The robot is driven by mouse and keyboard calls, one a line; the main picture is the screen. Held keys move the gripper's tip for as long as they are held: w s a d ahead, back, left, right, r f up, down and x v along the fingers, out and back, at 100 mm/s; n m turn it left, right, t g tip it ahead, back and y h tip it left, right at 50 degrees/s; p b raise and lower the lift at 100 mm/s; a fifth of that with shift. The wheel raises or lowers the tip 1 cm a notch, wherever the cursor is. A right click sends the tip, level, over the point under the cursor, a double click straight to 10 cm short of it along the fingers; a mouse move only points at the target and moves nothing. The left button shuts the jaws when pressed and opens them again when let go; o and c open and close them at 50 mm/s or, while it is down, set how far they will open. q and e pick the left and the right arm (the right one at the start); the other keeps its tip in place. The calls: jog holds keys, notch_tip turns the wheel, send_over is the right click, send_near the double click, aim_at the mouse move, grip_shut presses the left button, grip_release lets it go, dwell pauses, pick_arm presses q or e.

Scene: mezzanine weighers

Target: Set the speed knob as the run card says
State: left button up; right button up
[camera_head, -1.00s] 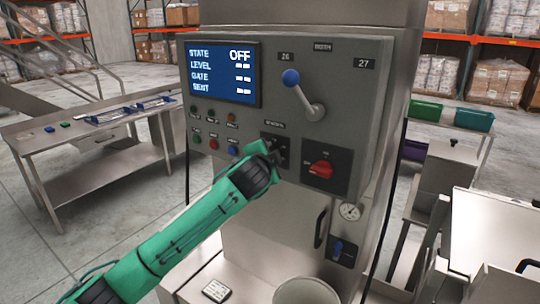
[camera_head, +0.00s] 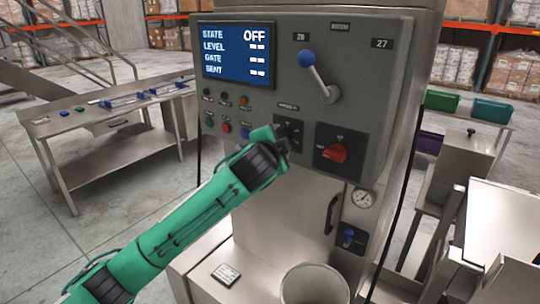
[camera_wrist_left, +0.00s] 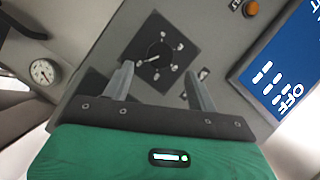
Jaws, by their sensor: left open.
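The speed knob appears to be on the dark square plate (camera_head: 291,146) on the grey control panel, largely behind my left gripper. In the left wrist view this plate (camera_wrist_left: 138,70) carries a small round dial with a pale mark, ringed by several light dots. My left gripper (camera_wrist_left: 160,80) is open and empty, its two fingers pointing at the plate and apart on either side of the dial's lower part; I cannot tell whether they touch it. A small white card (camera_head: 226,274) lies on the ledge below, its print too small to read. My right gripper is not in view.
The blue display (camera_head: 237,54) reads STATE OFF. A red rotary switch (camera_head: 335,153) sits right of the plate, a blue-knobbed lever (camera_head: 307,59) above it, and several coloured buttons to the left. A pale round bin (camera_head: 314,285) stands below.

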pick_arm(q)
jog(key=b+v, duration=0.2)
jog(key=v, duration=0.7)
jog(key=shift+w, duration=0.1)
